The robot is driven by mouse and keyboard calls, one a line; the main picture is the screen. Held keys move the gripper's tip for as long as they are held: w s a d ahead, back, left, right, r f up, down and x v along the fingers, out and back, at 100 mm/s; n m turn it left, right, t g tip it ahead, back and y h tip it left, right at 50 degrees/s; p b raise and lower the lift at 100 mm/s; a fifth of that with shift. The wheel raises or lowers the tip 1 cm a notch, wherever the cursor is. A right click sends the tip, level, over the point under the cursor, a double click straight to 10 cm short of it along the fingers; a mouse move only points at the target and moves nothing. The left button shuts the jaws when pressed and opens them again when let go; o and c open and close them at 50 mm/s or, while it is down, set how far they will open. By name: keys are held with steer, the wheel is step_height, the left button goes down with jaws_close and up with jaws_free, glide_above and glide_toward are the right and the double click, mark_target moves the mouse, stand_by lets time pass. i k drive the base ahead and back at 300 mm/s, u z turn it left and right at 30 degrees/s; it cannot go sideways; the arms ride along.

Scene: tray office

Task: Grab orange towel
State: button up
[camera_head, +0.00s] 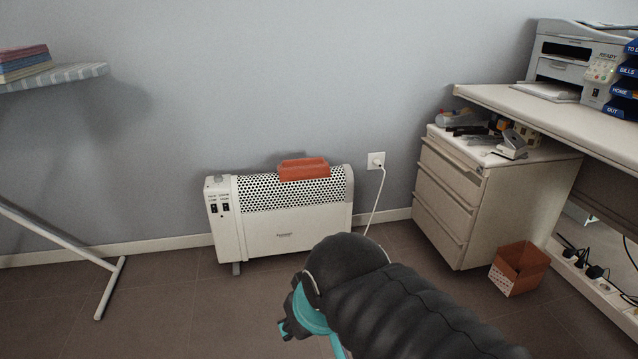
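An orange towel (304,169) lies folded over the top edge of a white heater (290,232) that stands on the floor against the wall. The towel hangs a little down the heater's perforated front. My arm, dark and ribbed with a teal part, reaches in from the bottom right, in front of the heater and below the towel. The arm's visible part is well apart from the towel. My gripper's fingers do not show.
An ironing board (55,77) with folded cloths (24,62) is at the left, its leg reaching the floor. A drawer cabinet (450,195), a desk (560,115) with a printer (570,62) and an orange-brown bin (519,268) are at the right. The heater's cord (376,205) runs to a wall socket.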

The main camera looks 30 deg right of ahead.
mark_target(317, 167)
steer(key=u, duration=1.5)
steer(key=k, duration=0.1)
steer(key=z, duration=2.4)
steer(key=i, duration=0.8)
steer(key=u, duration=0.6)
steer(key=i, duration=0.9)
steer(key=u, duration=0.85)
